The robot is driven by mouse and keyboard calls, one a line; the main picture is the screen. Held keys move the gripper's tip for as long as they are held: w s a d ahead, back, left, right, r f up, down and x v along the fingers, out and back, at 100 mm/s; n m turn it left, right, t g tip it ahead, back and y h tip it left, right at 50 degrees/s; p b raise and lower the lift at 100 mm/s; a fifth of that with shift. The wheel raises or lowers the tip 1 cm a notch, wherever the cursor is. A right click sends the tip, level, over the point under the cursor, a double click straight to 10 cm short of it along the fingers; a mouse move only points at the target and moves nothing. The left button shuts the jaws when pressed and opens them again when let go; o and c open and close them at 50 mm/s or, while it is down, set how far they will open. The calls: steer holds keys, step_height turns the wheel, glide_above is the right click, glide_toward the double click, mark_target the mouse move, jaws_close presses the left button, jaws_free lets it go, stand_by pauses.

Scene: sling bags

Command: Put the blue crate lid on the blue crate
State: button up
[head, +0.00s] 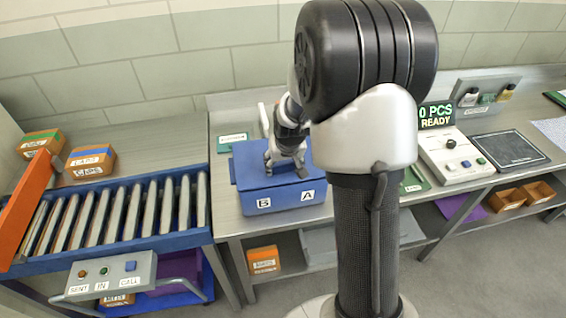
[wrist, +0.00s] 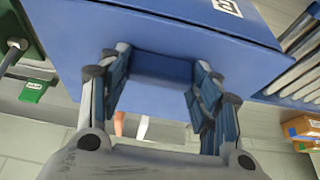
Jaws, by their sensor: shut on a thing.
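The blue crate (head: 285,199) stands on the metal bench, with white labels B and A on its front. The blue crate lid (head: 248,165) lies over the crate's top, roughly lined up with it. I cannot tell whether its rim is fully seated all round. My gripper (head: 286,168) is over the lid. In the wrist view my gripper (wrist: 163,78) is shut on the blue grip in the middle of the lid (wrist: 75,48). A labelled face of the crate (wrist: 175,12) shows beyond the lid's edge. My arm hides part of the lid's right side in the head view.
A roller conveyor (head: 120,214) with a blue frame stands close on the left, with orange boxes (head: 91,163) behind it. A green tray (head: 413,181), a control box (head: 455,155) and a dark pad (head: 503,149) are on the right. A wall runs behind.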

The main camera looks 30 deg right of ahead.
steer(key=shift+f+b, duration=0.55)
steer(key=shift+f, duration=0.05)
stand_by(0.3)
steer(key=o, duration=1.2)
steer(key=shift+r, duration=0.1)
